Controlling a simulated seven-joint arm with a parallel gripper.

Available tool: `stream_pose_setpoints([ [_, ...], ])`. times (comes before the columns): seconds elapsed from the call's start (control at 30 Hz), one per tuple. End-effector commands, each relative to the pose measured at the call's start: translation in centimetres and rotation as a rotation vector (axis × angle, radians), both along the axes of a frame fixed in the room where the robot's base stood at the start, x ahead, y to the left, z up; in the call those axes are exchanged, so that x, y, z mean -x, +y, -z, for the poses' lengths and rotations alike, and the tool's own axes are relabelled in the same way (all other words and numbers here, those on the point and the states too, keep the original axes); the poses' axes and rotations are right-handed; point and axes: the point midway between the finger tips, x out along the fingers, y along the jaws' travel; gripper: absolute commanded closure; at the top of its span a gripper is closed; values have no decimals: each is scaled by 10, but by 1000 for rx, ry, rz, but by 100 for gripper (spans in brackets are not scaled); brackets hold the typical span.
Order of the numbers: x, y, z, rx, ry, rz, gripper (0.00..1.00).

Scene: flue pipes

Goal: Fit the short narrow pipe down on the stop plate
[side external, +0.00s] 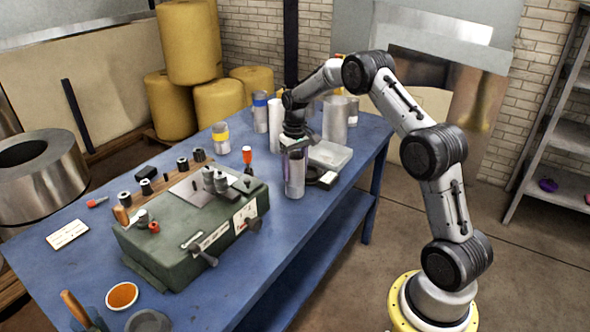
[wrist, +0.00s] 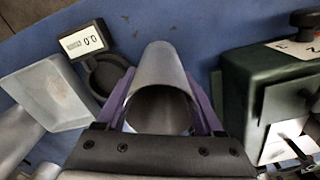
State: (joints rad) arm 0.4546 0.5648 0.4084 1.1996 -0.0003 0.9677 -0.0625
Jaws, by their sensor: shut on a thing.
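My gripper (side external: 294,150) points down over the blue table and is shut on a grey metal pipe (side external: 295,178). In the wrist view the pipe (wrist: 160,75) is between the purple fingers of my gripper (wrist: 163,115), with its open round end toward the camera. The pipe looks upright in the side view. I cannot tell whether its lower end touches the table. A green bench machine (side external: 195,235) stands to its left, with a flat grey plate (side external: 186,191) and small metal cylinders on top. I cannot tell for sure which part is the stop plate.
A small scale (wrist: 82,42) reading 0.0 and a clear tray (wrist: 48,92) are close to the pipe. Taller pipes (side external: 335,120) stand behind my gripper. A screwdriver (side external: 247,157) and a yellow-banded can (side external: 221,137) stand behind the machine. Bare table (side external: 285,240) lies in front.

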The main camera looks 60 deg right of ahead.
Motion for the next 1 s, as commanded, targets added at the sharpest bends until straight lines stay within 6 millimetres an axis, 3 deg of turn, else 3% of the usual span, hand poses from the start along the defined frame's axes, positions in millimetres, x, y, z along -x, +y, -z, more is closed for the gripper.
stream_pose_setpoints([
  [0.07,0,0,2,0,0,0,94],
  [0.1,0,0,3,0,1,0,29],
  [0.27,0,0,3,0,1,0,1],
  [0.67,0,0,-5,0,-1,0,1],
  [1.0,-1,0,-68,2,-4,0,1],
])
